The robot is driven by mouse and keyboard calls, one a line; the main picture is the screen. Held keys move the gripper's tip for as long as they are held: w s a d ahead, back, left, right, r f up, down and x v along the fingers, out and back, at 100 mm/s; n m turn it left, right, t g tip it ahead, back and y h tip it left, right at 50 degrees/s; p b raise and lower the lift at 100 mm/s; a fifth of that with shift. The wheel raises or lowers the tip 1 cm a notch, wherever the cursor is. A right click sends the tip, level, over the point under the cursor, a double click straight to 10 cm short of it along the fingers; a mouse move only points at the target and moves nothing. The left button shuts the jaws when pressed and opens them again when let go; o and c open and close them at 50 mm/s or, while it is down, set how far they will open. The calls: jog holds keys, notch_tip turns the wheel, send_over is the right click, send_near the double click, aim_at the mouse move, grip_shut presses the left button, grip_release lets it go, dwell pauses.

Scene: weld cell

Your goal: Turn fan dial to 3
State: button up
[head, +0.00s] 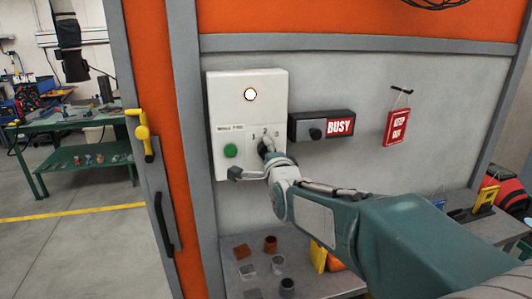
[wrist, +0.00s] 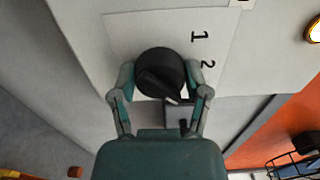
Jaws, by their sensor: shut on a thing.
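The black fan dial (head: 264,146) sits on the lower right of a white control box (head: 247,90), beneath the printed 1, 2 and 3. In the wrist view the dial (wrist: 158,68) is round and black with a raised ridge slanting down to the right. My gripper (head: 268,154) reaches it from the lower right. In the wrist view my gripper (wrist: 160,84) has one finger on each side of the dial and is closed on it. The 1 and 2 show beside the dial there; the 3 does not show. I cannot tell which number the ridge points to.
A green button (head: 231,151) is just left of the dial, and a lit lamp (head: 250,94) is above. A black BUSY box (head: 321,126) is close on the right, with a red KEEP OUT tag (head: 396,127) beyond. Small parts lie on the grey bench (head: 320,281) below.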

jog(key=shift+f, duration=0.2)
jog(key=o, duration=1.1)
jog(key=shift+w+d, duration=0.1)
jog(key=shift+o, duration=0.2)
jog(key=shift+r, duration=0.1)
jog(key=shift+s, duration=0.45)
jog(key=v, duration=1.1)
jog(key=shift+d, duration=0.1)
